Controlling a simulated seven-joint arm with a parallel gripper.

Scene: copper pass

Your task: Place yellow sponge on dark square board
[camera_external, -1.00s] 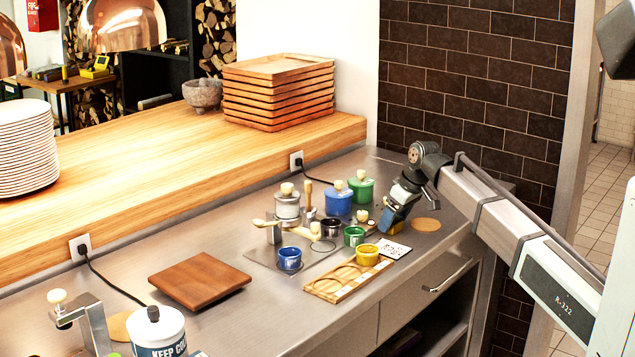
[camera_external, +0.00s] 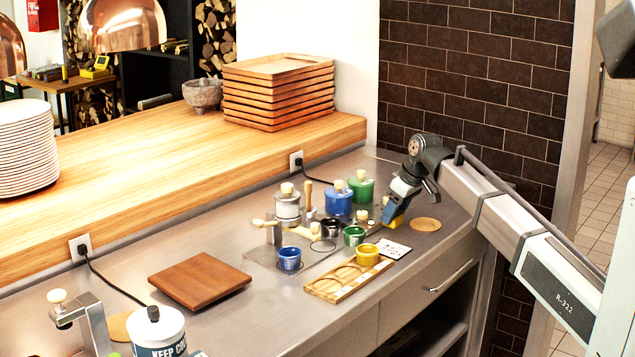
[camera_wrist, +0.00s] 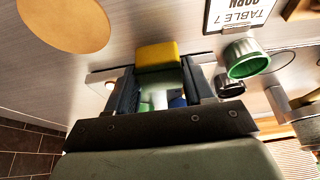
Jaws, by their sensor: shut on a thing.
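The yellow sponge (camera_wrist: 157,56) is between the fingers of my gripper (camera_wrist: 160,76) in the wrist view, and the gripper is shut on it. In the external view, my gripper (camera_external: 389,213) points down at the right of the counter, with a bit of the yellow sponge (camera_external: 398,220) showing at its tip. I cannot tell whether the sponge touches the counter. The dark square board (camera_external: 199,280) is a flat brown wooden board, bare, lying on the steel counter well to the left of my gripper.
Between gripper and board stand a blue cup (camera_external: 289,259), a green cup (camera_external: 354,236), a yellow cup (camera_external: 367,255) and a wooden holder (camera_external: 335,285). Lidded blue (camera_external: 338,202) and green (camera_external: 361,187) pots stand behind. The counter around the board is mostly clear.

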